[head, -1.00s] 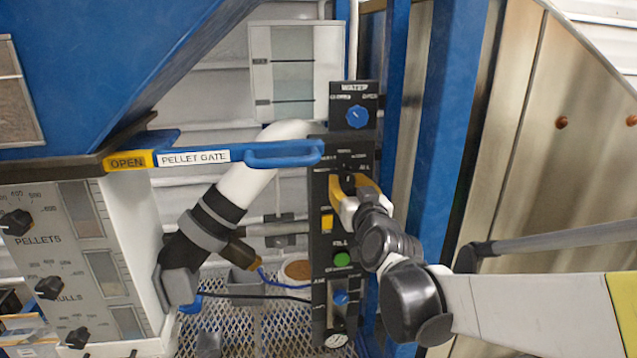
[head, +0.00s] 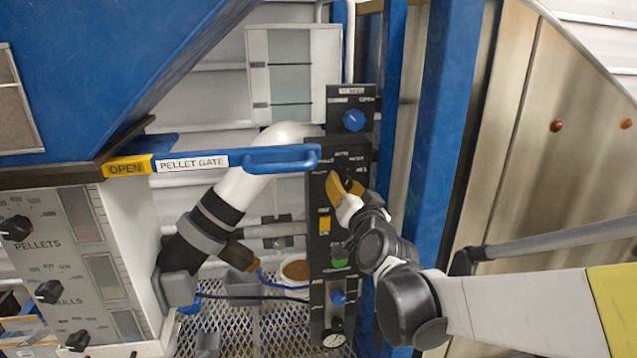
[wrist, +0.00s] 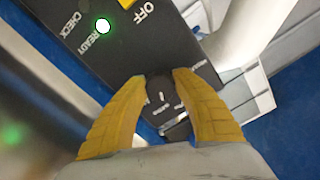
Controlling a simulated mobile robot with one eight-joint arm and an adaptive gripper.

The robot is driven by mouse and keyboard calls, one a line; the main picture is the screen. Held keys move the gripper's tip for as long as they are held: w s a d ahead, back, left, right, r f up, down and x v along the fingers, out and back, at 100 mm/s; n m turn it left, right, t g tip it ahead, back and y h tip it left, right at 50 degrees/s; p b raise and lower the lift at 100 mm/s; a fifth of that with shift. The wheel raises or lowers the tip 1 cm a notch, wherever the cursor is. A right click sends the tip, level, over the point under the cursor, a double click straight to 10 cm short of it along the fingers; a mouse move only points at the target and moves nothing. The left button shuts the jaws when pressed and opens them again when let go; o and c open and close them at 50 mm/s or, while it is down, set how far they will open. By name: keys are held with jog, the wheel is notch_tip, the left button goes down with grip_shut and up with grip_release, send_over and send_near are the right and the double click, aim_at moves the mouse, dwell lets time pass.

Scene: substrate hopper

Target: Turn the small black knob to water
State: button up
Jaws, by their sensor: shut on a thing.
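The small black knob (wrist: 159,92) sits on the black control panel (head: 317,235), between my two yellow fingers in the wrist view. It carries a short white mark. My gripper (wrist: 160,78) is shut on the knob, one finger on each side. In the head view my gripper (head: 345,180) covers most of the knob. Small white labels stand around it, one seeming to read WATER (head: 357,160); I cannot tell for certain which label the mark faces.
Above is a blue knob (head: 353,120). The blue pellet gate handle (head: 283,160) reaches close to the panel from the left. A blue post (head: 440,140) stands to the right.

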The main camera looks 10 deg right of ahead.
jog(key=shift+m, duration=1.1)
jog(key=o, duration=1.2)
jog(key=s, duration=1.2)
